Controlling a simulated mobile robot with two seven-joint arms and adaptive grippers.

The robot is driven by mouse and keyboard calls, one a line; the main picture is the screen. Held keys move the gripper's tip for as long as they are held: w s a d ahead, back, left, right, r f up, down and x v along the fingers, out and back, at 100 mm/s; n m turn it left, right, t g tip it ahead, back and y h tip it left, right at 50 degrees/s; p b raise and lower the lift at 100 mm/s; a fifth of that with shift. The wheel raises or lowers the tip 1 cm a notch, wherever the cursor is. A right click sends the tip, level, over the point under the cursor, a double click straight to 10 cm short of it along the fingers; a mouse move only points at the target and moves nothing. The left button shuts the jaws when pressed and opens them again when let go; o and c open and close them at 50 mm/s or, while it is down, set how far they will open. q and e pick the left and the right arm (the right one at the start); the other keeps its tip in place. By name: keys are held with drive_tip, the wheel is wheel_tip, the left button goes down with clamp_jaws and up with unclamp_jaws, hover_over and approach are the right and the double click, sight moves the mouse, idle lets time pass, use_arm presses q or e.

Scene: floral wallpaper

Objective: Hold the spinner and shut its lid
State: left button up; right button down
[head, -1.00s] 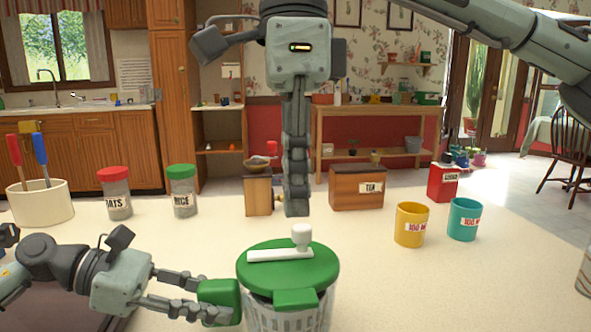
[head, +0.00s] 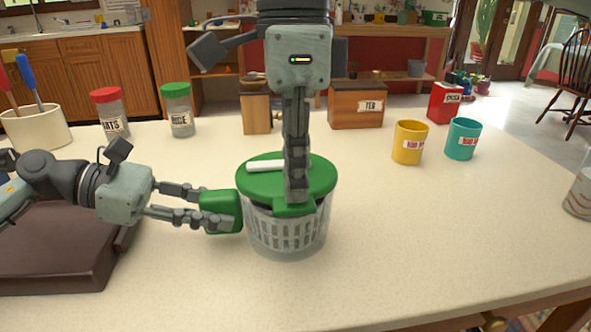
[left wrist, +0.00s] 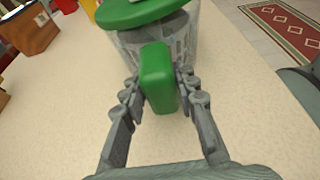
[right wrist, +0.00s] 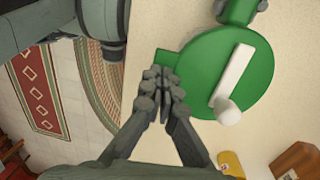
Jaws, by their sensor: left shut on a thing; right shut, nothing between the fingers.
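The spinner is a clear slotted bowl (head: 287,232) with a green lid (head: 325,180), a white crank (head: 264,166) and a green side handle (head: 221,211). The lid lies over the bowl, with a dark gap under its front edge; it looks slightly raised there. My left gripper (left wrist: 160,85) is shut on the side handle, left of the bowl. My right gripper (head: 297,198) is shut and empty, pointing down at the lid's front tab. In the right wrist view its fingertips (right wrist: 165,90) overlap the tab; I cannot tell whether they touch. The right arm partly hides the lid in the head view.
A yellow mug (head: 408,143) and a teal mug (head: 462,139) stand to the right. Jars, a tea box (head: 357,104) and a utensil crock (head: 35,128) line the back. A dark brown block (head: 55,250) lies at the left. The table's front right is clear.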

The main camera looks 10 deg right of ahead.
drive_tip(key=shift+s+f+t, duration=0.2)
drive_tip(key=shift+f+t, duration=0.2)
drive_tip(key=shift+f, duration=0.15)
drive_tip(key=shift+s+f+t, duration=0.2)
drive_tip(key=shift+f+t, duration=0.2)
drive_tip(key=shift+f, duration=0.15)
wheel_tip(320, 180, up, 14)
